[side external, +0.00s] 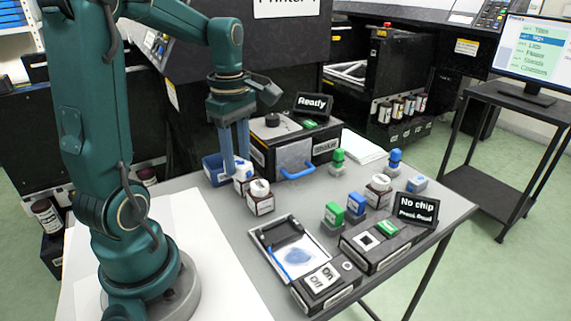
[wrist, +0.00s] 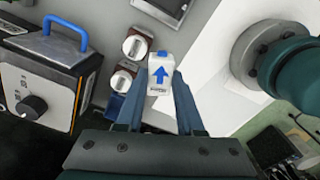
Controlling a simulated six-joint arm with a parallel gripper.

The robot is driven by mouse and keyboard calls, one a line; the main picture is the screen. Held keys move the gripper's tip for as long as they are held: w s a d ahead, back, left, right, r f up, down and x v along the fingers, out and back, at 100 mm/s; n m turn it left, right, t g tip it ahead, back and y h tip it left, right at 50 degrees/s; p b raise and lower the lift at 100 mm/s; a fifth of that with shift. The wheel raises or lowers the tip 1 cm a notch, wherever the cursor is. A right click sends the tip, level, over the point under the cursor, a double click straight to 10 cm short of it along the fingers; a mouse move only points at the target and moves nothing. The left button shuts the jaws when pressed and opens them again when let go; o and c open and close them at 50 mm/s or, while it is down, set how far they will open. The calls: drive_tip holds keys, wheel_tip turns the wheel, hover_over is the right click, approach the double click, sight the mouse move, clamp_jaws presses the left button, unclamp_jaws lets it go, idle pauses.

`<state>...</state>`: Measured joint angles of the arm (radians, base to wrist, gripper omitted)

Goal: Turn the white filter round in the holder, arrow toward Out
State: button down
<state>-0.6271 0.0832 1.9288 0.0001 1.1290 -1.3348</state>
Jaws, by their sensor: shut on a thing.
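My gripper (wrist: 163,84) is shut on a white filter (wrist: 159,88). The filter has a blue arrow on its face and a blue end. In the wrist view the arrow points up the picture, away from my gripper's body. In the side view my gripper (side external: 238,165) points down by the blue bin, with the white and blue filter (side external: 243,170) at its fingertips, partly hidden.
A blue bin (side external: 213,171) and brown bottles with white caps (side external: 260,197) stand close to my gripper. A dark machine with a blue handle (side external: 296,172) is behind. A tray with a blue stain (side external: 298,256), stamps (side external: 333,214) and a "No chip" sign (side external: 416,209) occupy the front and right.

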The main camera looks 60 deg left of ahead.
drive_tip(key=n, duration=0.2)
drive_tip(key=d+n, duration=0.1)
drive_tip(key=shift+w+f+n, duration=0.2)
drive_tip(key=shift+w+n, duration=0.1)
drive_tip(key=shift+w, duration=0.05)
drive_tip(key=shift+w+d+f+n, duration=0.5)
drive_tip(key=shift+d+f+n, duration=0.85)
drive_tip(key=shift+n, duration=0.3)
drive_tip(key=shift+w+d+f+n, duration=0.5)
drive_tip(key=shift+d+f+n, duration=0.8)
drive_tip(key=shift+n, duration=0.4)
drive_tip(key=shift+w+d+f+n, duration=0.5)
drive_tip(key=shift+d+f+n, duration=0.85)
drive_tip(key=shift+n, duration=0.3)
drive_tip(key=shift+f, duration=0.7)
drive_tip(key=shift+c, duration=0.3)
unclamp_jaws()
